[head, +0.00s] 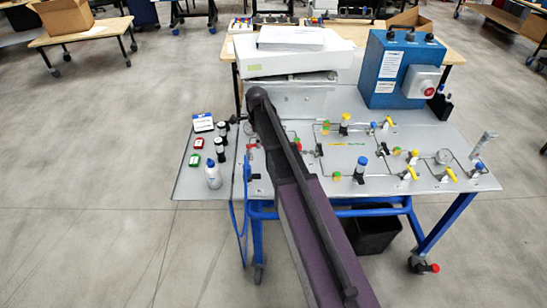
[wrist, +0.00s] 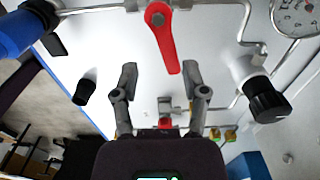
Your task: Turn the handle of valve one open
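A valve with a red lever handle (wrist: 163,38) is at the top middle of the wrist view, on a metal tube line over the pale panel. No label shows whether it is valve one. The lever points down the picture, slightly right. My gripper (wrist: 160,74) is open, its two grey fingers on either side of the lever's free end. I see no contact, and the depth between them is hard to judge. In the head view my arm hides the gripper and most of this valve's area.
A pressure gauge (wrist: 298,14), a black-capped fitting (wrist: 266,102) and a blue cylinder (wrist: 18,34) flank the valve. The panel table (head: 440,186) carries yellow-handled valves (head: 450,174) and a blue box (head: 400,68). Bottles (head: 213,175) stand at its left.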

